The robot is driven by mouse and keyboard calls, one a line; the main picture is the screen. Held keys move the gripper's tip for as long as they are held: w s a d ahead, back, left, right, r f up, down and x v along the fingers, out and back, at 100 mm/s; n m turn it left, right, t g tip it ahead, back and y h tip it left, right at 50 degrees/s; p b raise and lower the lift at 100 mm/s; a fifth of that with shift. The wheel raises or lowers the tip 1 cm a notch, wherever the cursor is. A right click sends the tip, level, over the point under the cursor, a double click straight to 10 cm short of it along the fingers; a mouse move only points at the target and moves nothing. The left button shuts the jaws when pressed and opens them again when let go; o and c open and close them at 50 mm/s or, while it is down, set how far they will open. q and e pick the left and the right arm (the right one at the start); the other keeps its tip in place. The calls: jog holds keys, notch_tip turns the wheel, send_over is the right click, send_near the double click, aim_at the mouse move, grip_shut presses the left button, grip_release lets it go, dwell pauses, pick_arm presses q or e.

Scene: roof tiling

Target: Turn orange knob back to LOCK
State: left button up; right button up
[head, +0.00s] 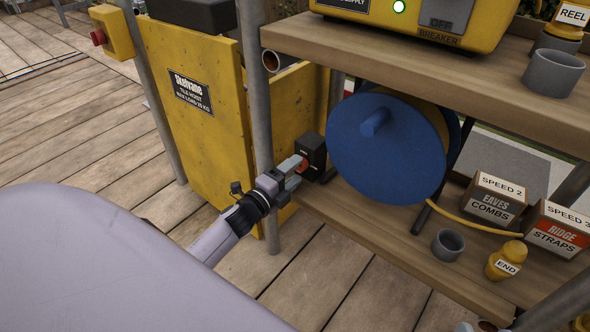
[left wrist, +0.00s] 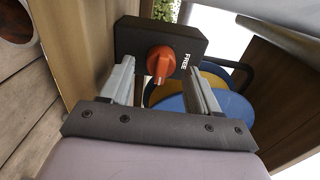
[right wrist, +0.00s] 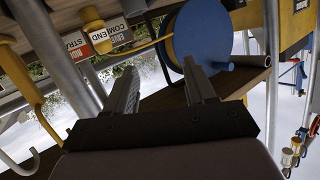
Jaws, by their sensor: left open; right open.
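The orange knob (left wrist: 160,63) sits on the face of a black box (left wrist: 130,38), which also shows in the head view (head: 314,148) at the edge of the rack, beside the blue reel. The word FREE is printed just right of the knob in the left wrist view; no LOCK mark is visible. My left gripper (head: 292,170) is open at the box, its fingers on either side of the knob in the picture; I cannot tell whether they touch it. My right gripper (right wrist: 157,78) is open and empty, away from the knob.
The blue reel (head: 383,150) stands close right of the box. The upper shelf (head: 420,75) overhangs it, and a metal post (head: 257,120) and yellow panel (head: 195,100) stand left. Labelled boxes (head: 497,200), a grey cup (head: 447,244) and a yellow END piece (head: 506,262) are on the lower shelf.

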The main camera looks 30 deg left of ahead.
pick_arm(q)
jog(key=s+p, duration=0.1)
jog(key=s, duration=0.5)
jog(key=shift+a+p, duration=0.2)
jog(key=shift+p, duration=0.1)
pick_arm(e)
jog(key=shift+w+a+m+g, duration=0.3)
jog(key=shift+a+g, duration=0.1)
jog(key=shift+a, duration=0.3)
jog(key=shift+s+d+r, duration=0.1)
pick_arm(q)
jog(key=shift+s, duration=0.1)
